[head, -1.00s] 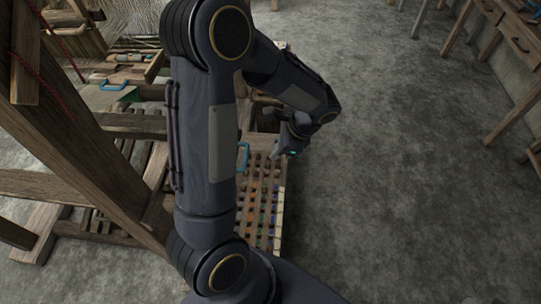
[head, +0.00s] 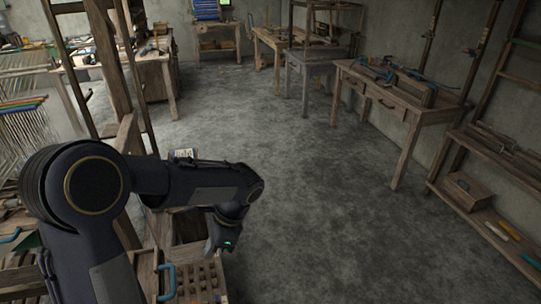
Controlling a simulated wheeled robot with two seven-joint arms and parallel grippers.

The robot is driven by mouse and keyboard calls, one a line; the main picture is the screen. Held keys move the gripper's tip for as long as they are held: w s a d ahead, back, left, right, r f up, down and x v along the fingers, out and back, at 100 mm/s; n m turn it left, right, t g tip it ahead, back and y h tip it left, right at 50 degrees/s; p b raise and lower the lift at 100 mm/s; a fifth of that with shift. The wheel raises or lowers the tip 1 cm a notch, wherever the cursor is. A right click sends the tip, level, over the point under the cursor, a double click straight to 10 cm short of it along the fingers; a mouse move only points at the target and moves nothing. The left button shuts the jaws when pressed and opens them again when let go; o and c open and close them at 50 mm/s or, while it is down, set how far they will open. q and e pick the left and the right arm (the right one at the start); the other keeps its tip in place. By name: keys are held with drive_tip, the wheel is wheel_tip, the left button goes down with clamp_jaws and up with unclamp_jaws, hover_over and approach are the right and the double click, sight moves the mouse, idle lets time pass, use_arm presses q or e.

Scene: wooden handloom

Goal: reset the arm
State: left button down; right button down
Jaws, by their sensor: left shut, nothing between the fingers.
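My left arm enters from the lower left of the head view and bends at a raised elbow. Its gripper (head: 217,246) hangs downward near the lower middle, shut and empty. It is just above or beside a wooden rack with a grid of compartments (head: 200,278); the exact gap is hard to tell. A blue handle (head: 167,282) stands to the left of the gripper. The wooden handloom (head: 118,85) rises at the left, partly hidden by my arm. My right gripper is not in view.
A wooden table with drawers (head: 405,108) holding tools stands at the right wall. A shelf with a wooden box (head: 466,191) is at the far right. Benches line the back. The grey floor (head: 320,215) in the middle is clear.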

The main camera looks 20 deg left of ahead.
use_arm(q)
drive_tip(key=s+d+r+n+t+h, duration=0.2)
drive_tip(key=s+r+n+t+h, duration=0.1)
drive_tip(key=s+n, duration=0.3)
drive_tip(key=s+d+r+n+t+h, duration=0.3)
drive_tip(key=s+r+n+t+h, duration=0.1)
drive_tip(key=s, duration=0.5)
drive_tip(key=n+t+h, duration=0.1)
drive_tip(key=n, duration=0.1)
drive_tip(key=shift+s+d+n, duration=0.15)
drive_tip(key=shift+s+n, duration=0.05)
drive_tip(key=shift+n, duration=0.2)
